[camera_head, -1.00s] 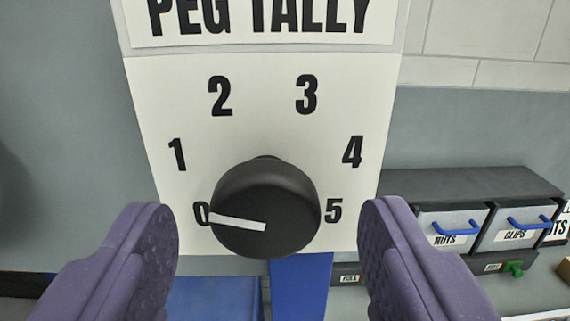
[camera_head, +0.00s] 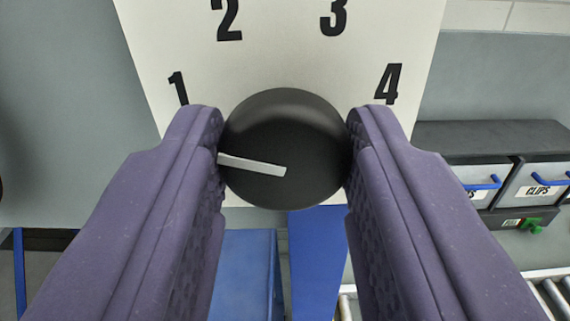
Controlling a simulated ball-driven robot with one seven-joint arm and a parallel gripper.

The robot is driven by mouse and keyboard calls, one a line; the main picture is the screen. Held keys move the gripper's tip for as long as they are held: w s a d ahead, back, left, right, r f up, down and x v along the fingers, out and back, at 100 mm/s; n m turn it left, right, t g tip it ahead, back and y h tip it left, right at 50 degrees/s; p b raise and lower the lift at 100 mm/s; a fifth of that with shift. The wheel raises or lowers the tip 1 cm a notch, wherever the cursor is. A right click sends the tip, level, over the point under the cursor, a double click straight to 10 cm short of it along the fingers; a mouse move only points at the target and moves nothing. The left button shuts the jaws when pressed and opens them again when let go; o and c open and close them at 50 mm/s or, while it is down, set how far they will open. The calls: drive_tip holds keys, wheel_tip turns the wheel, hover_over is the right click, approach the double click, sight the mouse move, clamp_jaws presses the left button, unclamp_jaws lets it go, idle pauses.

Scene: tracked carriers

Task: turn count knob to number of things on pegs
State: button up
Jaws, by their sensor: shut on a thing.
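The black round count knob (camera_head: 290,125) sits on a white dial plate (camera_head: 290,65) straight ahead. My gripper (camera_head: 285,150) has its two purple fingers on the left and right sides of the knob and is shut on it. The knob's white pointer line points left and slightly up, below the numeral 1; in the earlier frame it points at 0. The numerals 1, 2, 3 and 4 show on the plate now; 0 and 5 are hidden behind the fingers. No pegs or things on pegs are in view.
Below the plate are a blue post (camera_head: 317,260) and a blue panel (camera_head: 245,270). At the right stands a dark drawer unit (camera_head: 490,138) with blue-handled drawers, one labelled CLIPS (camera_head: 540,190). A roller track (camera_head: 552,295) is at the lower right.

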drive_tip(key=m, duration=0.5)
drive_tip(key=shift+r+p, duration=0.1)
drive_tip(key=shift+p, duration=0.25)
drive_tip(key=m+p, duration=0.1)
drive_tip(key=m, duration=0.4)
drive_tip(key=shift+d, duration=0.1)
drive_tip(key=m, duration=0.5)
drive_tip(key=shift+m, duration=2.1)
drive_tip(key=o, duration=1.1)
drive_tip(key=shift+c, duration=0.2)
